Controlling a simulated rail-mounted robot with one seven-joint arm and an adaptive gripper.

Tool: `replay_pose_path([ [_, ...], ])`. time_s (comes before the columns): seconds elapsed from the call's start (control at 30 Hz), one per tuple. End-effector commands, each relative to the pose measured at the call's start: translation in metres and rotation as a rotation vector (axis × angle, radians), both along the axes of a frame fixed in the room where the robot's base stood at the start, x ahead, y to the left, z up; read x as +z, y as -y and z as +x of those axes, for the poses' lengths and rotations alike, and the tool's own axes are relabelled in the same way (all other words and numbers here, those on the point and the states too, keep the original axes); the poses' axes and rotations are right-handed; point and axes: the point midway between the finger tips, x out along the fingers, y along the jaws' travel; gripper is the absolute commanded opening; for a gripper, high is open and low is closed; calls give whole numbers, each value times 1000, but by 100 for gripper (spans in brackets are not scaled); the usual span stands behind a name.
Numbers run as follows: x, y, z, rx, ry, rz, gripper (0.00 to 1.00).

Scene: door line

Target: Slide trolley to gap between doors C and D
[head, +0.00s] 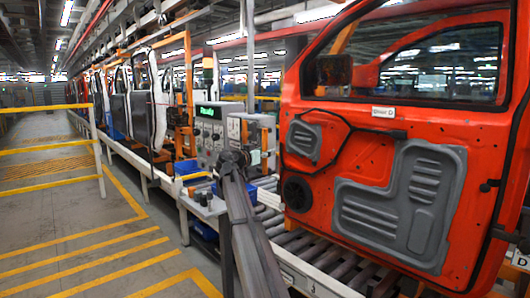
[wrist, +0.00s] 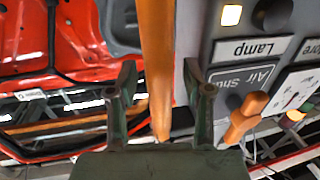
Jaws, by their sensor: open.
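A red door (head: 385,190) with grey inner panels hangs at the right in the head view, over the roller line. Its white label (head: 383,112) is too small to read surely. The red door (wrist: 70,50) also shows upside down at the left of the wrist view. I cannot pick out the trolley with certainty.
A grey control panel (wrist: 250,50) with a lamp and an orange lever (wrist: 243,118) is close on the right in the wrist view. A panel (head: 209,130) with a green display stands behind my arm. Rollers (head: 305,240) run below the door. The left aisle floor (head: 60,225) is clear.

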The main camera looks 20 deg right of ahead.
Motion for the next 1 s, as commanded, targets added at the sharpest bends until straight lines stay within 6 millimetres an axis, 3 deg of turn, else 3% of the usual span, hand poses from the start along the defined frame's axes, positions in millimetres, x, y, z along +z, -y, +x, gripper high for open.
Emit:
replay_pose_path([
  [0.23, 0, 1, 0, 0, 0, 0, 50],
  [0.27, 0, 1, 0, 0, 0, 0, 43],
  [0.3, 0, 1, 0, 0, 0, 0, 29],
  [0.4, 0, 1, 0, 0, 0, 0, 0],
  [0.77, -3, 4, -12, -2, 0, 0, 0],
  [1.0, -7, 19, -61, -7, 2, 1, 0],
])
